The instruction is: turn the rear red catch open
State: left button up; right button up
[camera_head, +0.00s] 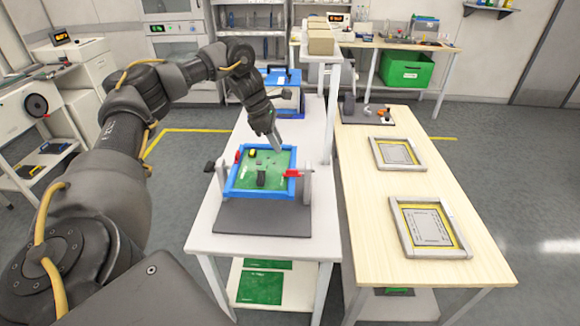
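A blue frame (261,194) holding a green circuit board (274,162) stands on a dark base plate (262,219) on the white table. One red catch (238,157) is at the frame's left side, toward the rear. A larger red catch (293,173) is at the right side, nearer the front. My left gripper (279,147) points down at the rear right part of the frame, between the two catches in the picture. Its fingers are too small to tell open from shut, and I cannot tell whether they touch the frame. My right gripper is not in view.
Behind my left arm is a blue box (284,78) on the white table (213,225). A wooden table (380,213) at the right holds two framed panels (430,227) (397,154) and a dark fixture (365,113). Green boards (261,287) lie on the lower shelf.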

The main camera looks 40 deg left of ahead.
aim_at(292, 170)
pick_arm(q)
jog(key=p+x, duration=0.2)
jog(key=x, duration=0.8)
jog(key=shift+w+d+f+p, duration=0.1)
jog(key=shift+w+f+p, duration=0.1)
jog(key=shift+f+p, duration=0.15)
jog(key=shift+r, duration=0.1)
grip_shut()
